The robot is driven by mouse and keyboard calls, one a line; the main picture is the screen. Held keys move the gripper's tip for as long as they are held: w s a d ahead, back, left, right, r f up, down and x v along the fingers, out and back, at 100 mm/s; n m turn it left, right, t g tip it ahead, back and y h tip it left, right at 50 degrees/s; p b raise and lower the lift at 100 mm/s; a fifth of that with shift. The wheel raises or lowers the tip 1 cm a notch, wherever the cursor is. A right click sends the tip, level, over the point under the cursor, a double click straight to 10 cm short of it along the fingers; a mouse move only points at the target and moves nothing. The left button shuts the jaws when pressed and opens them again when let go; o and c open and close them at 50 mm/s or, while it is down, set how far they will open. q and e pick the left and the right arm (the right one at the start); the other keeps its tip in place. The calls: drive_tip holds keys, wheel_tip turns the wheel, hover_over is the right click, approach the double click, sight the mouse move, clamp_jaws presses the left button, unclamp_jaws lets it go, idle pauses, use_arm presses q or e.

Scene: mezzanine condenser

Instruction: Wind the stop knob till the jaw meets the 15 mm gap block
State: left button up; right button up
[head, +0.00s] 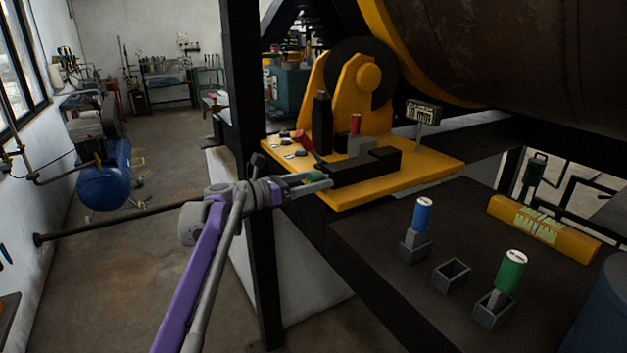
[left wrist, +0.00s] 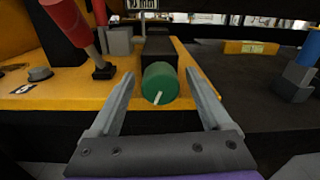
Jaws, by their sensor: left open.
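The stop knob is a green cylinder with a white mark on its face; it shows in the left wrist view (left wrist: 160,83) and at the plate's front edge in the head view (head: 319,178). My left gripper (left wrist: 159,77) is open, one finger on each side of the knob with gaps visible; in the head view the left gripper (head: 300,185) is at the knob. Behind the knob is a long black slide block (head: 365,168), seemingly the jaw's. A red-topped piece (head: 356,124), likely the gap block, stands at a grey block (head: 361,146). The jaw's contact is unclear. My right gripper is not shown.
A red-handled lever (left wrist: 68,20) rises left of the knob. A sign (head: 423,112) stands on the yellow plate (head: 440,170). Blue (head: 422,214) and green (head: 512,270) capped pieces stand in holders beside an empty holder (head: 451,274). A black post (head: 250,150) is close to my arm.

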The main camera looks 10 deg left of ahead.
use_arm(q)
clamp_jaws()
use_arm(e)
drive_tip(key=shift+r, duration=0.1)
use_arm(q)
drive_tip(key=shift+r+m+p, duration=0.2)
drive_tip(key=shift+m+p, duration=0.7)
drive_tip(key=shift+m, duration=0.6)
drive_tip(key=shift+f+m+p, duration=0.1)
drive_tip(key=shift+m+p, duration=0.8)
drive_tip(key=shift+m, duration=1)
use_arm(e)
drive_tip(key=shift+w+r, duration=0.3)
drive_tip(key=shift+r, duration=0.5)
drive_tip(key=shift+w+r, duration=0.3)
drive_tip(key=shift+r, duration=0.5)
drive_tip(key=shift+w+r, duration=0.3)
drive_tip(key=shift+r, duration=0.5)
use_arm(q)
unclamp_jaws()
drive_tip(key=shift+f, duration=0.1)
